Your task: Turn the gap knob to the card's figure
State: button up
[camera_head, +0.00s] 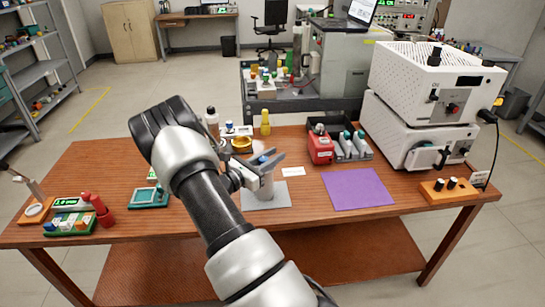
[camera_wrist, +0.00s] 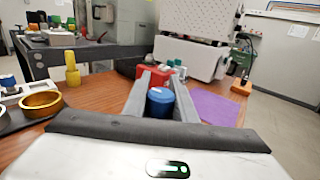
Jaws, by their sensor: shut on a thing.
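In the wrist view the knob (camera_wrist: 160,97) sits between the two grey fingers. Any scale or marking on the knob is not readable. A small white card (camera_head: 293,171) lies flat right of the cylinder; its figure is too small to read. My arm hides part of the table.
A red block (camera_head: 320,147) and a dark tray (camera_head: 354,157) stand behind right. A purple mat (camera_head: 358,190) lies right, with stacked white machines (camera_head: 420,130) beyond. A yellow bottle (camera_head: 265,123) and yellow ring (camera_head: 241,144) stand behind.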

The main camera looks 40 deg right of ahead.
jog(key=shift+s+m+g+b, duration=0.15)
jog(key=shift+m+g+b, duration=0.2)
jog(key=shift+m+g, duration=0.25)
jog(key=o, duration=1)
jog(key=shift+o, duration=0.2)
jog(key=a, duration=1.7)
jog(key=shift+s+a+p, duration=0.15)
jog(key=shift+a+p, duration=0.05)
jog(key=shift+p, duration=0.25)
jog(key=shift+r, duration=0.1)
